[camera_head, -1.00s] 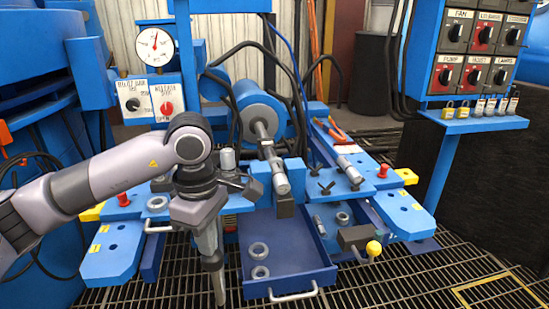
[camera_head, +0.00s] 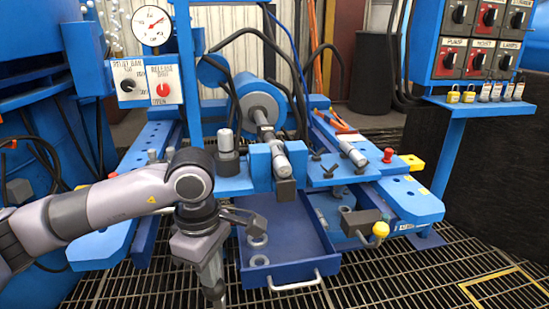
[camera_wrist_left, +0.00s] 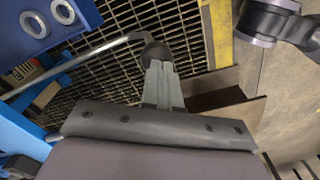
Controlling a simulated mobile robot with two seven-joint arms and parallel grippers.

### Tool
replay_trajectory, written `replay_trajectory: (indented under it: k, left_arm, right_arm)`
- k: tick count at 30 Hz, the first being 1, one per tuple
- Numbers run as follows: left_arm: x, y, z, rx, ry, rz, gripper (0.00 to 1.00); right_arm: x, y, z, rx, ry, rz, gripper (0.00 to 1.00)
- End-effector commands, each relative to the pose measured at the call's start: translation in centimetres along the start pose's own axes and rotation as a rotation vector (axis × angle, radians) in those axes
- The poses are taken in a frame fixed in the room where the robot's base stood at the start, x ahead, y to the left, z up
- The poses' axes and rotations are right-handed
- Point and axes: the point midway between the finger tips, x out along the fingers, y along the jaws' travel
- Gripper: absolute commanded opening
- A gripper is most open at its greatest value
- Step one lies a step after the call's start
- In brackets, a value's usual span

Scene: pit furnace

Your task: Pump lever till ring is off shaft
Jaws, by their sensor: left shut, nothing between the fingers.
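My left gripper (camera_head: 214,293) points down over the floor grating, just left of the blue drawer. In the left wrist view its fingers (camera_wrist_left: 158,80) are together with nothing between them. A dark rounded shape (camera_wrist_left: 157,52) shows at their tips; I cannot tell what it is. The grey shaft (camera_head: 263,125) comes out of the blue cylinder (camera_head: 262,103) at the bench middle, with a grey cylindrical piece (camera_head: 281,157) at its front. I cannot make out the ring on it. My right gripper is not in view.
The open blue drawer (camera_head: 318,268) holds loose rings (camera_head: 257,261) and has a metal handle (camera_head: 293,282). A gauge (camera_head: 151,25) and a red release knob (camera_head: 163,90) stand at the back left. A switch panel (camera_head: 482,62) is at the right. Open grating lies in front.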

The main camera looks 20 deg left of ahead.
Motion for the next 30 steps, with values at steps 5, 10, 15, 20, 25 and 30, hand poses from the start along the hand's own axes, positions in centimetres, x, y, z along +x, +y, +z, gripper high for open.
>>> replay_trajectory:
  k: [5,10,15,20,25,30]
  left_arm:
    - [0.2,-0.1,0.0,0.0,0.001,-0.001,0.0]
    - [-0.2,0.0,0.0,0.0,0.0,-0.001,0.0]
    - [-3.7,0.7,-0.4,-0.001,0.0,0.002,0.0]
    - [-7.0,1.4,-0.8,-0.001,0.0,0.001,0.0]
    - [-10.0,2.0,-1.2,-0.001,0.0,0.001,0.0]
    - [-10.8,2.3,-1.3,0.001,0.001,-0.001,0.0]
  right_arm:
    - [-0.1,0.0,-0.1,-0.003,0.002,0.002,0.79]
    - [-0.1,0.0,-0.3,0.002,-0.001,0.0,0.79]
    - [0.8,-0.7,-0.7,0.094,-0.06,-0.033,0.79]
    - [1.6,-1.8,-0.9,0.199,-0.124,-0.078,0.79]
    - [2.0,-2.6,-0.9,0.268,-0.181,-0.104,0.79]
    - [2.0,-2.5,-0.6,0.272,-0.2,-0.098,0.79]
